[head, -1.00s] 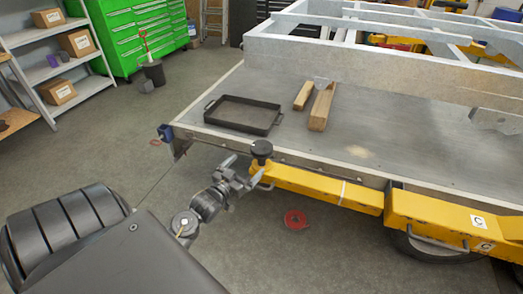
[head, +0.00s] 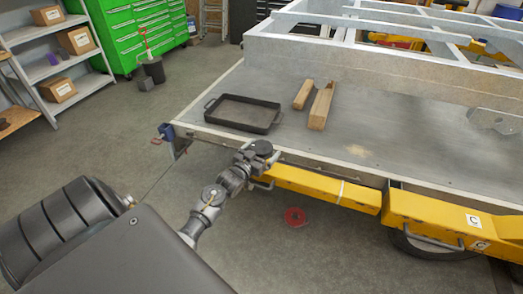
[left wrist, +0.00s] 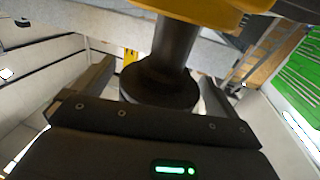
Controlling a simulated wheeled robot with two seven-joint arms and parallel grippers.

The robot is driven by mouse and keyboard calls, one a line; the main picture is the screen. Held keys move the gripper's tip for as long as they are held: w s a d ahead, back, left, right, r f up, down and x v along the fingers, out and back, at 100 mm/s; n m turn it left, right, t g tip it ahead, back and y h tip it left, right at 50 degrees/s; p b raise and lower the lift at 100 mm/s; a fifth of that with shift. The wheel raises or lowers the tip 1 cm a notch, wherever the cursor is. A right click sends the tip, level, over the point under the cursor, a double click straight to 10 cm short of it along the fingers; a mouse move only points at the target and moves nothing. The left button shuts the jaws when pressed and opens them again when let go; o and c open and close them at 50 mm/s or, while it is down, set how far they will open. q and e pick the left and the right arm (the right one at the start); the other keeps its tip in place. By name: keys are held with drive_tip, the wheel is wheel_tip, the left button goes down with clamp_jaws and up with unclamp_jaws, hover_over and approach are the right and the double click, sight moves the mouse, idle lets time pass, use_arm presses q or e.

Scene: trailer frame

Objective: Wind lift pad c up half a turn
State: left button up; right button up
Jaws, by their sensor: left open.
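Lift pad c (head: 263,146) is a round black pad at the free end of the yellow lift arm (head: 308,186), whose base bears a "C" label. It sits beside the trailer deck's front edge. In the left wrist view the pad's wide black disc and stem (left wrist: 160,85) stand between my two fingers. My left gripper (head: 257,156) is open at the pad, with a finger on each side. Gaps seem to show beside the disc, but I cannot tell whether either finger touches it. My right gripper is not in view.
The trailer deck (head: 400,150) lies just behind the pad, carrying a black tray (head: 240,113) and two wooden blocks (head: 320,108). A blue bracket (head: 167,132) sticks out at the deck's corner. A red ring (head: 295,217) lies on the floor below the arm.

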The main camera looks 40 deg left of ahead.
use_arm(q)
drive_tip(key=c, duration=1)
drive_tip(key=shift+a+m+h, duration=0.1)
drive_tip(key=shift+m+h, duration=0.4)
drive_tip(key=shift+h, duration=0.2)
drive_tip(key=shift+m+h, duration=0.3)
drive_tip(key=shift+h, duration=0.2)
drive_tip(key=o, duration=1)
drive_tip(key=shift+b, duration=0.3)
drive_tip(key=s+b, duration=0.2)
drive_tip(key=s, duration=0.9)
